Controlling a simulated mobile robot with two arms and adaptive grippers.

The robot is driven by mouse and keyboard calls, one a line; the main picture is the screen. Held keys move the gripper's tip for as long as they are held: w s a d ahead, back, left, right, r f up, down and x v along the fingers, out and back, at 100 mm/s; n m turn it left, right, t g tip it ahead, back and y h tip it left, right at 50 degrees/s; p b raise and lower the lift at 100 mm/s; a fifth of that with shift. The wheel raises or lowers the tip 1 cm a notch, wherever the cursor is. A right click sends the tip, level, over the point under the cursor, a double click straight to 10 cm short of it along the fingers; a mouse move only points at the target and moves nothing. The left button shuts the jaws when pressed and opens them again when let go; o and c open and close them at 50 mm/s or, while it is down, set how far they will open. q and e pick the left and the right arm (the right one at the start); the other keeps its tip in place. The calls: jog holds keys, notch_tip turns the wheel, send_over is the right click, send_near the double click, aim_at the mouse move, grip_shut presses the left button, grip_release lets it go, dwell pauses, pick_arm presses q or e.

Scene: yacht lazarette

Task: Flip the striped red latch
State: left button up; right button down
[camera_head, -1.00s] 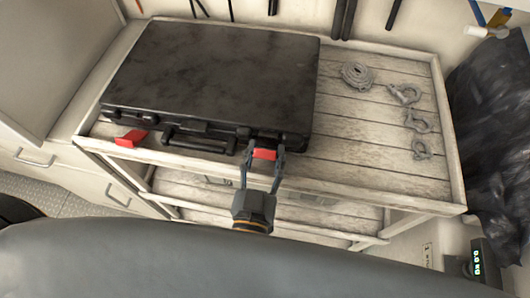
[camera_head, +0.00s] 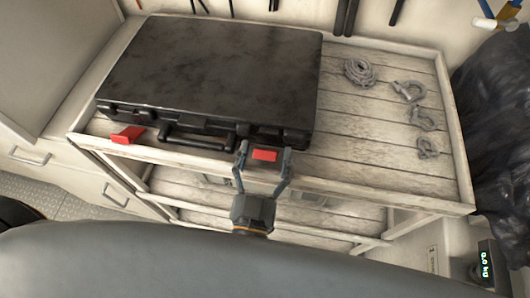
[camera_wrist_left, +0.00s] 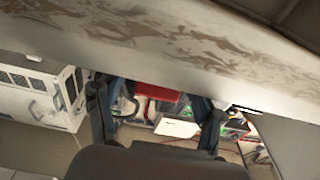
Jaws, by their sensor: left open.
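A black case (camera_head: 210,75) lies closed on the wooden shelf. Two red latches are at its front edge. The left red latch (camera_head: 127,135) sticks out forward from the case. The right red latch (camera_head: 265,155) lies between the fingers of my left gripper (camera_head: 264,151), below the case's front right part. My left gripper is open, with a finger on either side of this latch and gaps to both. The wrist view shows the red latch (camera_wrist_left: 152,91) between the open fingers too. I cannot make out stripes on either latch. My right gripper is not in view.
The shelf top (camera_head: 350,125) is bare right of the case. A coiled rope (camera_head: 360,72) and several metal shackles (camera_head: 410,90) lie farther right. A raised front rim runs along the shelf. A black bag (camera_head: 500,130) hangs at the right. The case handle (camera_head: 197,134) sits between the latches.

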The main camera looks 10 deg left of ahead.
pick_arm(q)
jog(key=s+f, duration=0.1)
jog(key=s, duration=1.1)
jog(key=shift+f, duration=0.25)
jog(key=shift+d, duration=0.1)
